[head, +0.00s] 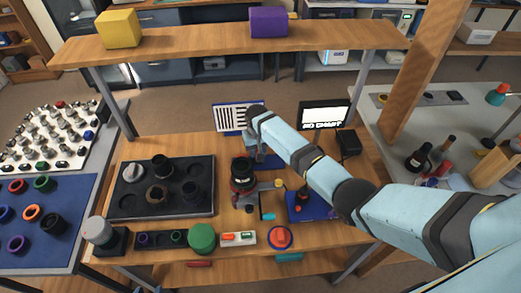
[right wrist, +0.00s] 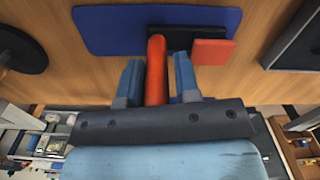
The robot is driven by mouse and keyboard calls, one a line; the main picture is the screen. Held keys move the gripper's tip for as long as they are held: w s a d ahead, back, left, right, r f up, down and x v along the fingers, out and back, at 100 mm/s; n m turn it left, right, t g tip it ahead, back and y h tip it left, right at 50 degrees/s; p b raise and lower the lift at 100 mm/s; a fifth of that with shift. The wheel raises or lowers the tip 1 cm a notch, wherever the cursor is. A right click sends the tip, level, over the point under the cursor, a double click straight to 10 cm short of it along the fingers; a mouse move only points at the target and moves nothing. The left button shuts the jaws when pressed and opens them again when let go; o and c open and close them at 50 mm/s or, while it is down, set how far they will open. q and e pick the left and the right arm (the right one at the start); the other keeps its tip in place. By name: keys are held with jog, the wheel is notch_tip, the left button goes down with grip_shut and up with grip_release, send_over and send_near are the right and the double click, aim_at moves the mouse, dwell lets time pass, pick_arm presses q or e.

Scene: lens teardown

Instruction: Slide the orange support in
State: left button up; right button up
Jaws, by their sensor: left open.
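In the right wrist view my right gripper (right wrist: 157,72) has its two blue fingers close on either side of a long red-orange piece, the orange support (right wrist: 157,58). The support lies along the fingers, and its rounded end reaches past their tips over a blue mat (right wrist: 105,30).
A black block (right wrist: 185,38) and a red block (right wrist: 213,52) lie by the support. The head view shows a dark tray (head: 135,205) with lens rings, a green cap (head: 202,238) and a blue mat (head: 325,212). A wooden shelf (head: 190,42) spans above the bench.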

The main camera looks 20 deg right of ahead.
jog(key=shift+o, duration=1.3)
jog(key=shift+a, duration=0.2)
jog(key=shift+d+r, duration=0.1)
jog(key=shift+r, duration=0.1)
notch_tip(320, 180, up, 13)
jog(key=shift+r+b, duration=0.2)
jog(key=shift+b, duration=0.1)
